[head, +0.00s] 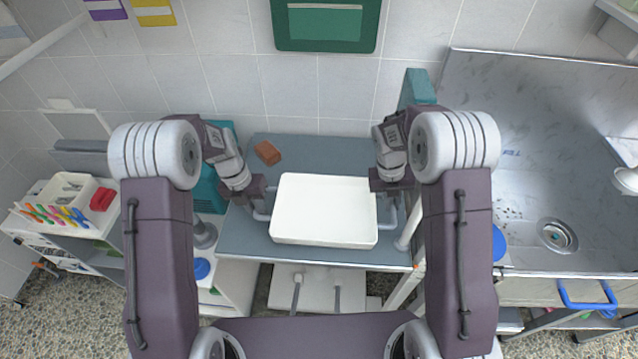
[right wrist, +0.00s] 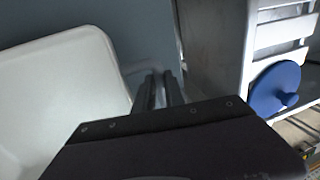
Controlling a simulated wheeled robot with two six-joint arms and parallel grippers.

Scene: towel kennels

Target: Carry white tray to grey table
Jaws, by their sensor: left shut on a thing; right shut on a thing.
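The white tray (head: 323,208) is level over the grey table (head: 340,155). I cannot tell whether its underside touches the tabletop. My left gripper (head: 262,207) is shut on the tray's left side, at its handle. My right gripper (head: 388,207) is shut on the right side, at its handle. In the right wrist view the tray's rounded corner (right wrist: 95,45) shows at left, and the right gripper's dark fingers (right wrist: 160,90) close on a pale handle bar. The tray looks empty.
A brown block (head: 268,152) lies on the table behind the tray's left corner. A metal sink unit (head: 540,170) stands at right. A low trolley (head: 85,235) with coloured items stands at left. A tiled wall closes off the back.

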